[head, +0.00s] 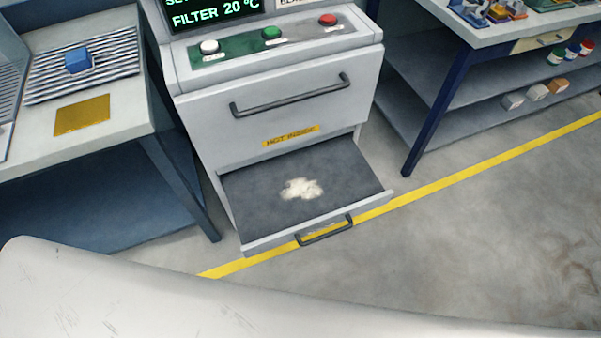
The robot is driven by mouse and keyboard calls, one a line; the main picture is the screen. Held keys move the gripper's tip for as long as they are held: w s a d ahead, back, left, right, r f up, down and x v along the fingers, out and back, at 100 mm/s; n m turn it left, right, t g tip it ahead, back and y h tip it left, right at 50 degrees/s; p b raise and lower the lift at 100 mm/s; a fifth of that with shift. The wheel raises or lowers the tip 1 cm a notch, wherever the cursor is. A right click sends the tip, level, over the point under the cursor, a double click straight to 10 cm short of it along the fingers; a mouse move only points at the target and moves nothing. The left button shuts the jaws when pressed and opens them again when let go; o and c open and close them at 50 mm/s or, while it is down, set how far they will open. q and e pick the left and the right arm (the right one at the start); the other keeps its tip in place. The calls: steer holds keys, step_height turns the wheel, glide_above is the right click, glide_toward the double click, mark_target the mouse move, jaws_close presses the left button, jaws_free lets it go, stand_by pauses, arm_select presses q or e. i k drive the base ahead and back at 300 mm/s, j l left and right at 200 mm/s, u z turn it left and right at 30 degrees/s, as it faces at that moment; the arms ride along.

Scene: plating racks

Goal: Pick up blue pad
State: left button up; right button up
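A small blue block-shaped pad (78,60) rests on the ribbed grey rack (110,68) on the left table. Neither of my grippers shows in the head view. Nothing is seen touching the blue pad.
A cabinet (200,122) stands in the middle with its lower drawer (245,185) pulled out, holding a pale patch (302,188). A yellow plate (82,115) lies on the left table (120,122). A right bench (480,38) holds several small items. Floor at right is clear.

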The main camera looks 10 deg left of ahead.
mark_target(80, 62)
steer(key=j, duration=0.15)
steer(key=u, duration=1.5)
steer(key=k+j, duration=0.05)
